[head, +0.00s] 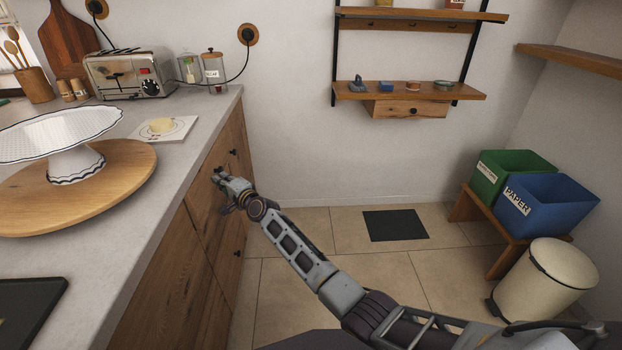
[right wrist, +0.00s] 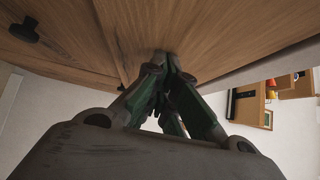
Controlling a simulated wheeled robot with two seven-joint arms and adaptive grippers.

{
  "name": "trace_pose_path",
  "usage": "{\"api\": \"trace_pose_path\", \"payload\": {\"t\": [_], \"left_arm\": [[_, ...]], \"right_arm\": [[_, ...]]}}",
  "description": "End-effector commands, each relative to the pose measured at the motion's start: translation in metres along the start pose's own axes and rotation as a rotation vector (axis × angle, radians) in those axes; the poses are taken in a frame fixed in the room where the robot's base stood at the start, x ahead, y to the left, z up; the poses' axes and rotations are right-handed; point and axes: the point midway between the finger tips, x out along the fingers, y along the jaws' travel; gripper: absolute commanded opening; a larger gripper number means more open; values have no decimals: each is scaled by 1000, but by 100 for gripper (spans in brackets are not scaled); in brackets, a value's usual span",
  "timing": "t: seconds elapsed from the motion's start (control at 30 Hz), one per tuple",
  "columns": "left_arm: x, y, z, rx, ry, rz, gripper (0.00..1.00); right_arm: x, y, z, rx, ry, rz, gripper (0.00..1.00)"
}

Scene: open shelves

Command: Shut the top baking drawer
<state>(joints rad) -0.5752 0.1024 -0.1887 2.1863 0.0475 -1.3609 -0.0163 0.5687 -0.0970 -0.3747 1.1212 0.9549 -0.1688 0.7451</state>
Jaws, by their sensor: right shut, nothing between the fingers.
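The wooden cabinet front below the counter has drawers with small black knobs. The top drawer front (head: 225,142) lies at the far end under the counter edge; it looks about level with the cabinet face, though I cannot tell if a small gap stays. My right gripper (head: 218,174) is shut and empty, its fingertips close against the wooden front. In the right wrist view, the shut fingers (right wrist: 164,62) meet or nearly meet a wood panel, with a black knob (right wrist: 25,30) to the left. Contact is hard to tell. My left gripper is not in view.
A wall shelf (head: 465,94) with a small drawer, a blue paper bin (head: 548,205) and a cream bin (head: 541,281) stand right.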

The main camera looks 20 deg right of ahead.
Motion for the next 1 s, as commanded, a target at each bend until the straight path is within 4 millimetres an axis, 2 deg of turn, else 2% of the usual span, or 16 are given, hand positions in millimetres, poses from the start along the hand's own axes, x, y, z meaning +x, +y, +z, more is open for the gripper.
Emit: {"api": "trace_pose_path", "payload": {"t": [0.1, 0.3, 1.0], "left_arm": [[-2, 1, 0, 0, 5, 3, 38], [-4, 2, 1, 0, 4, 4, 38], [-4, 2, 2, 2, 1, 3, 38]], "right_arm": [[9, 0, 10, 0, -1, 0, 0], [16, -1, 16, 0, 0, -1, 0], [16, -3, 19, 1, -4, -3, 0]]}}
